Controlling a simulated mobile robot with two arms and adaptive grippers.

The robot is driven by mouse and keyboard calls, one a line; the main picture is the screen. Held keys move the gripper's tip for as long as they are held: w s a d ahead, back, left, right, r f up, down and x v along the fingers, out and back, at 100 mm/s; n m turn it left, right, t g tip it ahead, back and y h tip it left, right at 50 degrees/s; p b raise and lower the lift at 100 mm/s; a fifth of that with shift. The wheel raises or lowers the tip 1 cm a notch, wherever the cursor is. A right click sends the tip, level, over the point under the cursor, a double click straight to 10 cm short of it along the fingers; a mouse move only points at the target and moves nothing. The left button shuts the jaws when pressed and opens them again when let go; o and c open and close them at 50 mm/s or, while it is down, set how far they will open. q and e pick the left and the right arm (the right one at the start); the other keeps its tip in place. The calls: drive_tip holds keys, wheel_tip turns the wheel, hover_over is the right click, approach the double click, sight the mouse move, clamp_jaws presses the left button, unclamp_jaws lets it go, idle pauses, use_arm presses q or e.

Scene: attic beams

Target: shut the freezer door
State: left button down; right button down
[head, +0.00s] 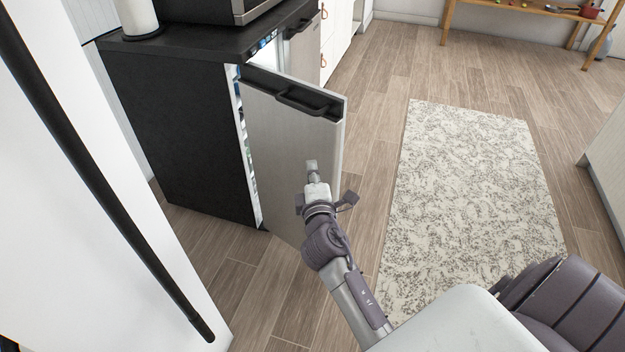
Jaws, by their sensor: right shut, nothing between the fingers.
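The freezer (175,135) is a low black cabinet at the left in the head view. Its grey door (280,140) stands ajar, swung out toward me, with a dark handle (303,101) near its top edge. A lit, filled interior shows in the gap along the door's left side. My right gripper (312,168) is shut and empty. It appears in front of the outer face of the door, below the handle; I cannot tell whether it touches. My left gripper is not in view.
A microwave (230,10) and a white cylinder (138,18) stand on the black top. A patterned rug (475,190) lies on the wood floor at right. A wooden table (530,10) is at the back. A white panel with a black bar (120,210) is close at left.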

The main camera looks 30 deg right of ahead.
sight(318, 138)
drive_tip(key=w+d, duration=0.4)
drive_tip(key=w, duration=0.1)
drive_tip(key=shift+w+d, duration=0.3)
drive_tip(key=shift+d, duration=0.05)
drive_tip(key=shift+w+d, duration=0.2)
drive_tip(key=shift+d, duration=0.35)
